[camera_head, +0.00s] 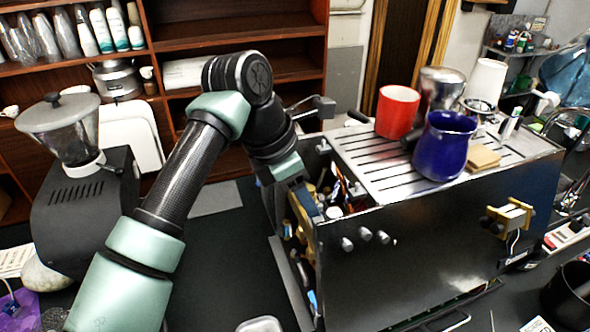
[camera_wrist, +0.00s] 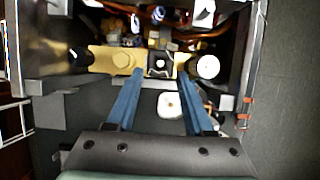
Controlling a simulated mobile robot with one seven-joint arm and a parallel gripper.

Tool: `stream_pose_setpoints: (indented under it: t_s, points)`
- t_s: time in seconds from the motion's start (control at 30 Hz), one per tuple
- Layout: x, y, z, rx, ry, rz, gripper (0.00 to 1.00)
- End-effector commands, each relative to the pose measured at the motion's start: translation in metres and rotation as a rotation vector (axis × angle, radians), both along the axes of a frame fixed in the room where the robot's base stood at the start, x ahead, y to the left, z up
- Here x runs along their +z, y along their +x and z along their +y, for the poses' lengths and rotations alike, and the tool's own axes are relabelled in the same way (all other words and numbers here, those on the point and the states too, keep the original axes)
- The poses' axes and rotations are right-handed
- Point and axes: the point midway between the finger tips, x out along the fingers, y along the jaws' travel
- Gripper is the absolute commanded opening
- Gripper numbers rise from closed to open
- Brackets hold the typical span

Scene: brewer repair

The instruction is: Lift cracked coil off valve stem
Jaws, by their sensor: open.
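A small dark, square coil-like part (camera_wrist: 160,65) with a pale round centre sits beside a brass block (camera_wrist: 115,60) inside the open machine, in the wrist view. I take it for the cracked coil, but no crack can be made out, and any valve stem is too small to tell. My gripper (camera_wrist: 160,75) is open, its two blue fingertips at the left and right of this part. Whether they touch it is unclear. In the head view my arm reaches down to the open end of the espresso machine (camera_head: 420,255), and my fingertips and the coil are hidden there.
A white round knob (camera_wrist: 208,66) is close right of my fingers. A white piece (camera_wrist: 168,105) lies below between them. Copper pipes and wires fill the cavity behind. A red cup (camera_head: 397,111) and blue pitcher (camera_head: 444,146) stand on the machine's top. A grinder (camera_head: 75,190) stands left.

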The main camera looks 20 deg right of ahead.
Motion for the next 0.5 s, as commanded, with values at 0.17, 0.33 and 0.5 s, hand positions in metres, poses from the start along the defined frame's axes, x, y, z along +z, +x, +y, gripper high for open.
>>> stream_pose_setpoints:
  t_s: [0.17,0.33,0.5]
  points:
    - [-0.019,0.000,-0.009,-0.003,-0.001,0.001,0.53]
    - [-0.027,0.000,-0.012,-0.002,0.000,0.000,0.53]
    - [-0.029,0.000,-0.012,-0.002,0.000,-0.001,0.53]
